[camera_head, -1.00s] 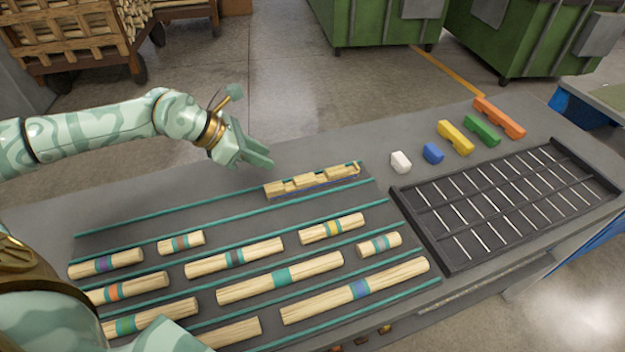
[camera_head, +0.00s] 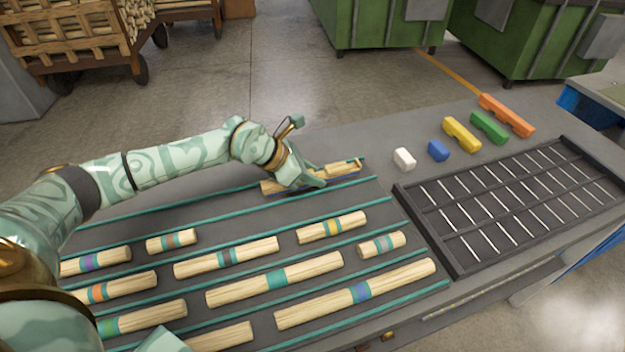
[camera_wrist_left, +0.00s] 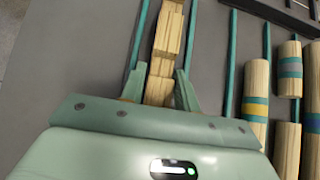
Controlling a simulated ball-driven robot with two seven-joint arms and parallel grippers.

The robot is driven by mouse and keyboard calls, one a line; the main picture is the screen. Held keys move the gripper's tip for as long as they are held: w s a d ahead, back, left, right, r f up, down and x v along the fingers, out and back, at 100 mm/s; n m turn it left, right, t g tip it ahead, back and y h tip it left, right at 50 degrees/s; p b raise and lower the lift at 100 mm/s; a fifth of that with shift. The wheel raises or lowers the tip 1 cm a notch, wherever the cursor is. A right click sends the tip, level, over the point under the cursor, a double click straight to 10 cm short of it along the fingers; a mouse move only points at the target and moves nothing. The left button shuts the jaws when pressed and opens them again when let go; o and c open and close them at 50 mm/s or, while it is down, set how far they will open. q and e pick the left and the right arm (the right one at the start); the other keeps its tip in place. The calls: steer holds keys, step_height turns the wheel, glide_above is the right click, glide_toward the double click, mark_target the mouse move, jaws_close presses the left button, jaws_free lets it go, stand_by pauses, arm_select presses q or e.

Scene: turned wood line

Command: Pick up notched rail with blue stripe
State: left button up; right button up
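The notched rail (camera_head: 344,168) is pale wood with stepped notches and lies near the far edge of the slotted rack; a thin blue line shows along its lower side. My left gripper (camera_head: 316,182) is over its middle part and hides some of it. In the left wrist view the rail (camera_wrist_left: 169,35) runs between the two fingers of the left gripper (camera_wrist_left: 161,72). The fingers stand on either side of it, with narrow gaps visible, so the gripper looks open around it.
Several banded round wood pieces (camera_head: 274,279) lie in rows between teal strips nearer me. White (camera_head: 404,158), blue (camera_head: 438,150), yellow (camera_head: 461,134), green (camera_head: 489,127) and orange (camera_head: 507,115) blocks stand to the right, behind a black divided tray (camera_head: 450,257).

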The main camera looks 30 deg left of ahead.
arm_select(q)
steer(key=shift+r, duration=0.1)
jaws_close()
